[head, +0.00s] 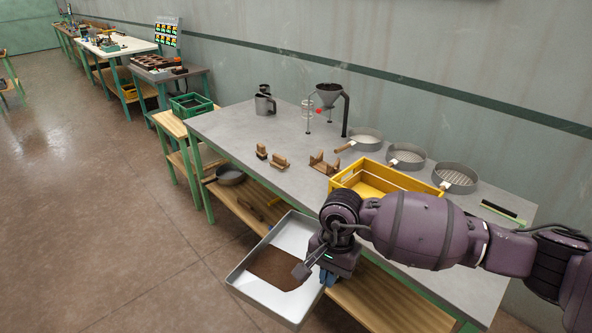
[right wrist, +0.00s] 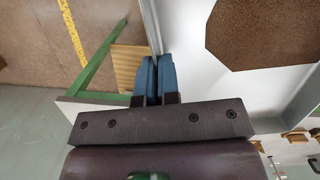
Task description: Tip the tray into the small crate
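The pale grey tray (head: 249,289) is held off the table's front edge, above the floor, with a flat patch of brown grainy material (head: 272,268) inside. My right gripper (head: 328,279) is at the tray's right side; in the right wrist view its blue fingertips (right wrist: 157,75) are closed on the tray wall (right wrist: 185,50). A yellow crate (head: 372,170) stands on the table behind my right arm, partly hidden by it. A smaller green crate (head: 191,106) sits on a wooden stand at the left. My left gripper is not in view.
The grey table (head: 222,125) holds a metal jug (head: 264,106), a funnel stand (head: 329,95), wooden blocks (head: 279,161) and several round sieves (head: 455,178) at the back right. A wooden lower shelf (head: 375,303) runs beneath. The floor at left is clear.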

